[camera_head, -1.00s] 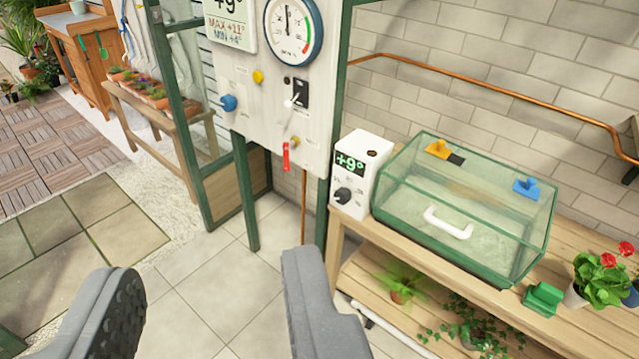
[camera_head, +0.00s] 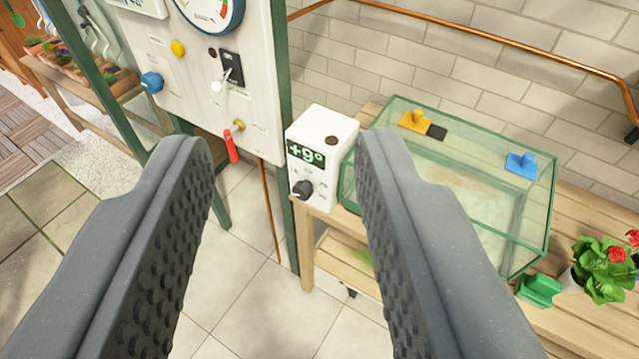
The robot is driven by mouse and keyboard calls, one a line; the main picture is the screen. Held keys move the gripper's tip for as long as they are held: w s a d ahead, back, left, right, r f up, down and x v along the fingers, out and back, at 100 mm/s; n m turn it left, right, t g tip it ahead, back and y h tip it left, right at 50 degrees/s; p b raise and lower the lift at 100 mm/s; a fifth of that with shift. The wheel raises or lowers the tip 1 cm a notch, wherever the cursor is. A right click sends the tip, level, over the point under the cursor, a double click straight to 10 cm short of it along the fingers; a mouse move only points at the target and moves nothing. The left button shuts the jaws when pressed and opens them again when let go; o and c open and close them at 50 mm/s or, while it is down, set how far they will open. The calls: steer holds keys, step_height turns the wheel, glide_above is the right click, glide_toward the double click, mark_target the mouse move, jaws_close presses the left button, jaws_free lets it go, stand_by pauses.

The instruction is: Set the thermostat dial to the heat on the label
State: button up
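The thermostat is a white box (camera_head: 335,128) on the left end of the wooden bench. Its green display (camera_head: 305,154) reads +9°. Below the display is a black dial (camera_head: 302,190) with small marks around it, too small to read. My gripper (camera_head: 285,150) is open and empty, with one dark grey ribbed finger on each side of the thermostat in the picture. The fingers appear nearer to the camera than the box, and I see no contact with the dial. No readable heat label shows in this view.
A glass propagator case (camera_head: 545,225) stands right of the thermostat, with yellow (camera_head: 415,121) and blue (camera_head: 521,164) clips on it. A white control panel (camera_head: 190,45) with knobs, a switch and a gauge hangs left. A red-flowered plant (camera_head: 602,270) stands far right. Tiled floor lies below.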

steer(key=shift+o, duration=0.6)
steer(key=shift+a, duration=0.2)
steer(key=o, duration=0.5)
steer(key=shift+w+a, duration=0.1)
steer(key=w+a+f+m+t+b, duration=0.1)
steer(key=w+a+f, duration=0.3)
steer(key=w+f, duration=0.3)
steer(key=w+a+f+m+t+y+b, duration=0.1)
steer(key=w+a+f+b, duration=0.15)
steer(key=w+f, duration=0.5)
steer(key=w+a+f+m+b, duration=0.1)
steer(key=w+a+f, duration=0.4)
steer(key=w, duration=0.5)
steer(key=m+g+h+b, duration=0.2)
steer(key=m+h+b, duration=0.3)
steer(key=h, duration=0.6)
glide_toward(299, 196)
steer(key=shift+m, duration=0.3)
steer(key=b+x, duration=0.1)
steer(key=x, duration=0.9)
steer(key=shift+w+d+r+b, duration=0.1)
steer(key=shift+w+d+b, duration=0.1)
steer(key=shift+b, duration=0.1)
